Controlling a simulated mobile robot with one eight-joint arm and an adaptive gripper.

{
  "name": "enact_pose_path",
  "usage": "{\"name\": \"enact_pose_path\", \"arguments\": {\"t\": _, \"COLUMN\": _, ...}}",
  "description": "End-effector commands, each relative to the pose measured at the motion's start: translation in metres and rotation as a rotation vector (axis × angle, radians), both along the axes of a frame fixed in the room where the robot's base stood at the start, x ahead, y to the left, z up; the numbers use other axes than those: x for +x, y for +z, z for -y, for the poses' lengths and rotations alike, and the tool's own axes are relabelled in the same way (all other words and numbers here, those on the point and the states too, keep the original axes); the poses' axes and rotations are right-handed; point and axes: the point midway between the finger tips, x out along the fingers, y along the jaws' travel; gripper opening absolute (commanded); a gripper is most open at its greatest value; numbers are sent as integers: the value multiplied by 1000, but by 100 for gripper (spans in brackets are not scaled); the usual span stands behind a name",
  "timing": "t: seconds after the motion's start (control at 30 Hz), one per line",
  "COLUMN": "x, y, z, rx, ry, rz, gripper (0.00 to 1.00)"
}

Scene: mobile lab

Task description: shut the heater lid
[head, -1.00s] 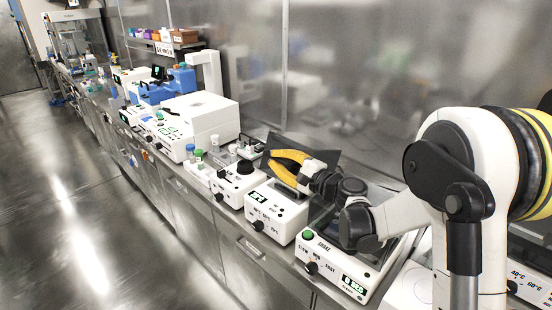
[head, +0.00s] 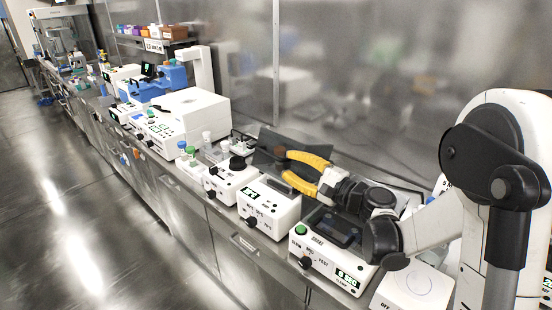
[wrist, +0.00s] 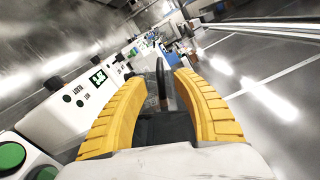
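The heater (head: 268,208) is a white box with a small green display and a knob on the bench, left of my gripper's wrist. It also shows on the left of the wrist view (wrist: 77,90). Its dark flat lid (head: 268,150) stands raised and tilted at the back, partly hidden by my yellow fingers. My gripper (head: 290,166) is above the heater, in front of the lid, with its fingers apart. In the wrist view the open fingers (wrist: 157,80) have a thin dark upright edge between them, probably the lid. I cannot tell whether they touch it.
A white device with a green button (head: 300,230) stands right of the heater, under my arm. A device with a black knob (head: 230,180) and small capped bottles (head: 182,147) stand to the left. A large white box (head: 190,115) is farther along. A metal wall runs behind; the floor is clear.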

Motion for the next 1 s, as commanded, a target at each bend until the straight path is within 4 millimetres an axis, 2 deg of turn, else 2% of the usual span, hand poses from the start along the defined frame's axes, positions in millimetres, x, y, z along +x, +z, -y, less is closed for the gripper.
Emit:
{"name": "enact_pose_path", "arguments": {"t": 0.1, "x": -13, "y": 0, "z": 14, "rx": 0, "ry": -2, "rz": 0, "gripper": 34}}
{"name": "enact_pose_path", "arguments": {"t": 0.2, "x": -20, "y": 0, "z": 20, "rx": 0, "ry": -1, "rz": 0, "gripper": 34}}
{"name": "enact_pose_path", "arguments": {"t": 0.53, "x": -23, "y": 0, "z": 23, "rx": 0, "ry": 0, "rz": 0, "gripper": 34}}
{"name": "enact_pose_path", "arguments": {"t": 0.57, "x": -23, "y": 0, "z": 23, "rx": 0, "ry": 0, "rz": 0, "gripper": 27}}
{"name": "enact_pose_path", "arguments": {"t": 0.63, "x": -24, "y": 1, "z": 22, "rx": -9, "ry": 1, "rz": -1, "gripper": 5}}
{"name": "enact_pose_path", "arguments": {"t": 0.67, "x": -25, "y": 1, "z": 21, "rx": -19, "ry": 3, "rz": -1, "gripper": 0}}
{"name": "enact_pose_path", "arguments": {"t": 0.73, "x": -30, "y": 2, "z": 17, "rx": -65, "ry": 8, "rz": -3, "gripper": 0}}
{"name": "enact_pose_path", "arguments": {"t": 0.87, "x": -54, "y": 4, "z": 6, "rx": -257, "ry": 31, "rz": -6, "gripper": 0}}
{"name": "enact_pose_path", "arguments": {"t": 1.0, "x": -98, "y": -1, "z": 2, "rx": -563, "ry": 75, "rz": -4, "gripper": 0}}
